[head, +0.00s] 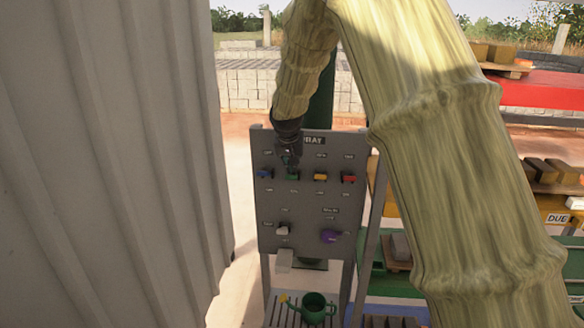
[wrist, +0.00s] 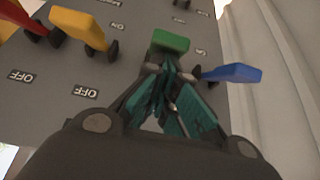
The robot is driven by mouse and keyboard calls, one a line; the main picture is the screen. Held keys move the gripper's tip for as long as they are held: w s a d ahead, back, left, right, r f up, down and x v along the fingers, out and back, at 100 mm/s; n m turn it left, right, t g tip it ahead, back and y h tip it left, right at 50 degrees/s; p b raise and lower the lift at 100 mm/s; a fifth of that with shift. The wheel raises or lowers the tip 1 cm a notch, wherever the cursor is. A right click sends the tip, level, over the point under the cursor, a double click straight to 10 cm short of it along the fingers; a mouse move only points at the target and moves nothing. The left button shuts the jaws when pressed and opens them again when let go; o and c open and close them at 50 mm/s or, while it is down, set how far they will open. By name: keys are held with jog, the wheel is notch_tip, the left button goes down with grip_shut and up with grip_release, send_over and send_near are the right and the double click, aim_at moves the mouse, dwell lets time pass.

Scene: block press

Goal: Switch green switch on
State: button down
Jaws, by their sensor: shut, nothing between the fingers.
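The green switch (head: 292,176) is on the grey control panel (head: 270,208), between the blue switch and the yellow switch. It also shows in the wrist view (wrist: 171,41), right at the tips of my gripper. My gripper (head: 288,161) is shut and empty, in front of the panel, pointing down at the green switch from above. In the wrist view its teal fingers (wrist: 168,75) are together and appear to touch or nearly touch the green lever; I cannot tell which. The fingers partly hide the switch's base and its labels.
Beside it are a blue switch (wrist: 232,73), a yellow switch (wrist: 80,28) and a red switch (head: 349,179). Lower on the panel are a white switch (head: 283,231) and a purple knob (head: 330,237). A green watering can (head: 313,308) stands below. A grey corrugated wall (head: 110,160) fills the left.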

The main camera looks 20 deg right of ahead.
jog(key=shift+s+a+f+b, duration=0.2)
jog(key=shift+f+b, duration=0.2)
jog(key=shift+b, duration=0.4)
jog(key=shift+f, duration=0.1)
jog(key=shift+s+f+b, duration=0.1)
jog(key=shift+b, duration=0.4)
jog(key=shift+s+a+f+b, duration=0.2)
jog(key=shift+s+f+b, duration=0.15)
jog(key=shift+b, duration=0.35)
jog(key=shift+s+a+f+b, duration=0.15)
jog(key=shift+s+f+b, duration=0.15)
jog(key=shift+f+b, duration=0.3)
jog(key=shift+s+a+f+b, duration=0.15)
jog(key=shift+s+f+b, duration=0.15)
jog(key=shift+f+b, duration=0.3)
jog(key=shift+s+a+f+b, duration=0.15)
jog(key=shift+f+b, duration=0.4)
jog(key=shift+f, duration=0.45)
jog(key=shift+s+a+f+b, duration=0.1)
jog(key=shift+f+b, duration=0.4)
jog(key=shift+f, duration=0.45)
